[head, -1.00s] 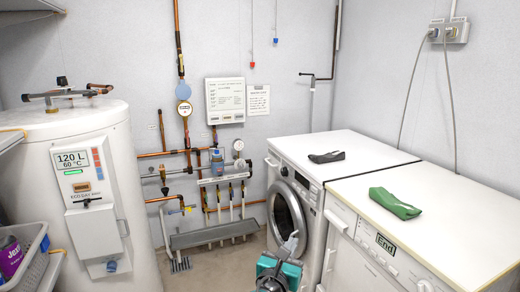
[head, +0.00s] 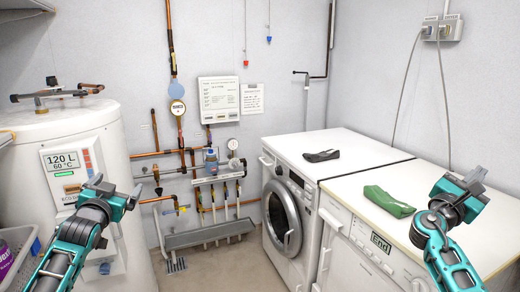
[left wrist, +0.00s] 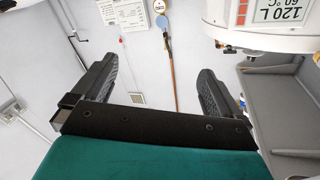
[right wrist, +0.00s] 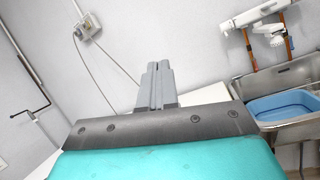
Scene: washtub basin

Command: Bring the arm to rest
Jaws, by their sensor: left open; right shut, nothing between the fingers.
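My left gripper (head: 112,190) is raised in front of the white water tank in the head view. Its two dark fingers stand wide apart with nothing between them in the left wrist view (left wrist: 158,85). My right gripper (head: 467,180) is raised in front of the right-hand machine's top, right of the green cloth. In the right wrist view its fingers (right wrist: 156,75) are pressed together and empty. Both teal arms come up from the bottom of the head view.
A green folded cloth (head: 388,201) and a dark cloth (head: 321,156) lie on the white machine tops. The washing machine's round door (head: 283,219) faces the room. The water tank (head: 105,133) stands left. A grey basket (head: 22,240) is at lower left. The right wrist view shows a sink with a blue tub (right wrist: 283,105).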

